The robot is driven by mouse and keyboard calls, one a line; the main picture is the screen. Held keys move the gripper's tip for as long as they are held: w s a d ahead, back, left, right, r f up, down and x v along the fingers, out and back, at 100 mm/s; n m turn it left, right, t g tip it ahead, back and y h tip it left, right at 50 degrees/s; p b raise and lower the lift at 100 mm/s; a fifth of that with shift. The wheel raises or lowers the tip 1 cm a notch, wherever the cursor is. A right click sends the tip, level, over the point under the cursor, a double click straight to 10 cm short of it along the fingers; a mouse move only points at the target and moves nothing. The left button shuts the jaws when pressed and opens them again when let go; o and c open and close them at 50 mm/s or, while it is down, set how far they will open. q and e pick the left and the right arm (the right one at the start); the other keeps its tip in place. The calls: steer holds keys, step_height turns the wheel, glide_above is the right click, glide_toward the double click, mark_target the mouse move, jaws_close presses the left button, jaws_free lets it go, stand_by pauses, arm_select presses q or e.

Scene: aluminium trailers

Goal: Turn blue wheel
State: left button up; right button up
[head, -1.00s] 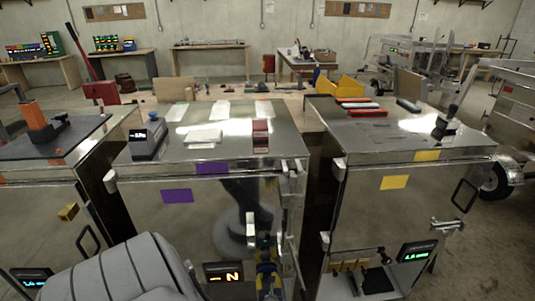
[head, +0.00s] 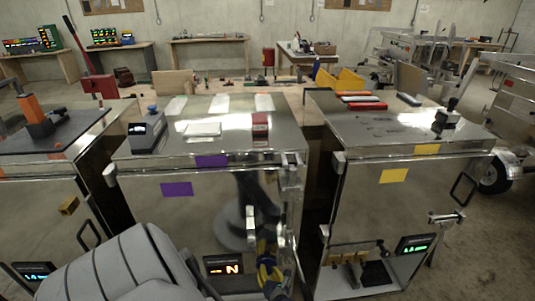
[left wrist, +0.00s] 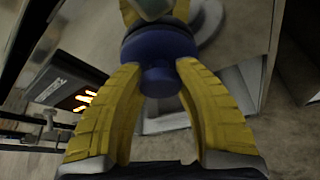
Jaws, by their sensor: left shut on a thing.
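The blue wheel (left wrist: 160,60) is a round blue knob with a narrower hub, in the upper middle of the left wrist view. My left gripper (left wrist: 160,80) has yellow ridged fingers on both sides of the hub and is shut on it. In the head view my left gripper (head: 268,264) is low at the front of the middle metal cabinet (head: 215,215), right of a small lit display (head: 223,265). The wheel is largely hidden there by the fingers. The display glows orange in the left wrist view (left wrist: 75,93). My right gripper is not in view.
A second cabinet (head: 385,215) with a green-lit display (head: 413,244) stands to the right across a narrow gap. A small box with a blue knob (head: 152,108) sits on the middle cabinet's top.

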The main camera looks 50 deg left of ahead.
arm_select(q)
steer(key=shift+w+a+r+m+y, duration=0.1)
steer(key=shift+w+m+y, duration=0.05)
steer(key=shift+m+y, duration=0.2)
stand_by(0.4)
steer(key=o, duration=1.3)
steer(key=shift+s+d, duration=0.25)
steer(key=shift+d, duration=0.35)
steer(key=v, duration=1.1)
steer(key=shift+w+a+r, duration=0.1)
steer(key=shift+r, duration=0.05)
